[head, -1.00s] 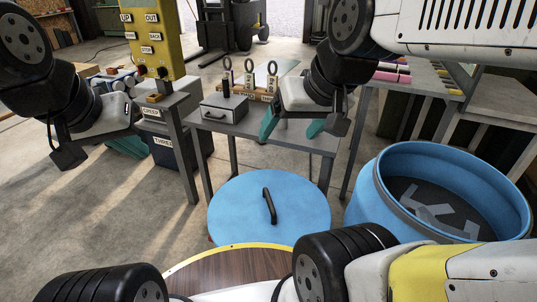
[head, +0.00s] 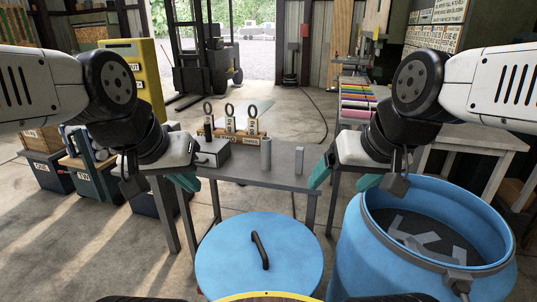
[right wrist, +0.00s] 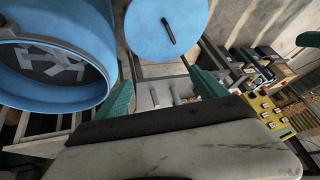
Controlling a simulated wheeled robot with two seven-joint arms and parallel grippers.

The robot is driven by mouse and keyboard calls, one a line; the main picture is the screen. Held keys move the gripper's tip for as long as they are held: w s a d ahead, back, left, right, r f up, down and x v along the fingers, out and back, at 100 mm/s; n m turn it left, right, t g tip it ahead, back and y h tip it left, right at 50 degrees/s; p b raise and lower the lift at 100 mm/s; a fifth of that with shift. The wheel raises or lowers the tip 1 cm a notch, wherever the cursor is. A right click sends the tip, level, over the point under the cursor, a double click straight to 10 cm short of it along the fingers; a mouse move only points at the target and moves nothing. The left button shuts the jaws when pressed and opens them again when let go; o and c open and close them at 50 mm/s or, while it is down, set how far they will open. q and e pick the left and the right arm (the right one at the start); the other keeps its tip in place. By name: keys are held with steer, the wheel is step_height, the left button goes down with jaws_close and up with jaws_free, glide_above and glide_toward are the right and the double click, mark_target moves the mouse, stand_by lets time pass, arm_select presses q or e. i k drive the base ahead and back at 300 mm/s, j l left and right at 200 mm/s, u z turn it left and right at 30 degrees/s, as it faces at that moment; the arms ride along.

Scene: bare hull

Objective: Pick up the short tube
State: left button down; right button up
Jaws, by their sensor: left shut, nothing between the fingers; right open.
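The short tube (head: 299,160) is a small grey upright cylinder near the right end of the grey table (head: 285,182). A taller grey tube (head: 266,154) stands to its left, apart from it. My right gripper (head: 343,180) is open, its teal fingers apart and empty, to the right of the short tube by the table's right end. In the right wrist view two small grey tubes show beyond and between the spread fingers (right wrist: 164,95); which is shorter is hard to tell there. My left gripper (head: 188,183) is shut and empty at the table's left end.
A blue round lid (head: 225,255) with a black handle is in front. An open blue barrel (head: 350,255) stands at the right, below my right gripper.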

mark_target(266, 142)
steer(key=j+z, duration=0.15)
steer(key=j, duration=1.05)
steer(key=k+j+z, duration=0.2)
steer(key=j, duration=1)
steer(key=i+j+z, duration=0.1)
steer(key=j, duration=0.25)
steer(key=i+j, duration=0.15)
steer(key=j, duration=0.15)
steer(key=i+j+z, duration=0.15)
steer(key=j, duration=0.2)
steer(key=i+j+z, duration=0.1)
steer(key=j, duration=0.25)
steer(key=i+j+z, duration=0.35)
steer(key=i+j, duration=0.3)
steer(key=i+z, duration=0.1)
steer(key=i, duration=0.75)
